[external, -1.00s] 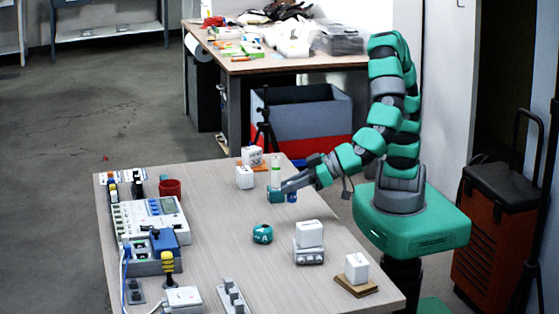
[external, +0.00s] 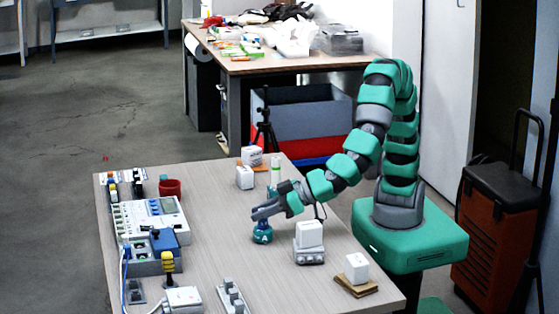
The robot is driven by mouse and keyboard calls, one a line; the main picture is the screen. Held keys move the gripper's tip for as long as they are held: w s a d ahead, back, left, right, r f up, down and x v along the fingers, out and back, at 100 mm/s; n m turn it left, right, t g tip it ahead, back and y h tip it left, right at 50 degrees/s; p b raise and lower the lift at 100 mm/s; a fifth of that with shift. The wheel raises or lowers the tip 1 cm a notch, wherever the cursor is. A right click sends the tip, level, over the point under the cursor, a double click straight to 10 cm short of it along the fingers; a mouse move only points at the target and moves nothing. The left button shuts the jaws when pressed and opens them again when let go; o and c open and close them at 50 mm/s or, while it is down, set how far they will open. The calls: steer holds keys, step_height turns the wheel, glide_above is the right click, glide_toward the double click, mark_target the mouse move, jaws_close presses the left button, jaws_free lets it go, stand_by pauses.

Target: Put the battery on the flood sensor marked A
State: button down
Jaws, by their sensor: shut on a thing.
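The flood sensor marked A (external: 263,237) is a small round teal unit with a white letter, upright on the table near its middle. My gripper (external: 262,214) is directly over it, pointing down and left, with its fingertips at or just above the sensor's top. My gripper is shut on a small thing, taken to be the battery. The battery is mostly hidden by the fingers, and I cannot tell whether it touches the sensor.
A white block on a grey base (external: 309,242) stands close right of the sensor. Another white block (external: 356,268) is on a brown pad. White cubes (external: 245,177) and a clear tube (external: 276,168) stand behind. The table between is clear.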

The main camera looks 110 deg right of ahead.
steer(key=shift+f, duration=0.1)
steer(key=c, duration=1.2)
jaws_free()
steer(key=shift+c, duration=0.2)
steer(key=shift+s+r, duration=0.15)
steer(key=shift+r, duration=0.05)
steer(key=p+v, duration=0.5)
steer(key=v, duration=0.6)
steer(key=shift+s, duration=0.35)
steer(key=shift+w+a+r, duration=0.1)
steer(key=shift+a+r, duration=0.05)
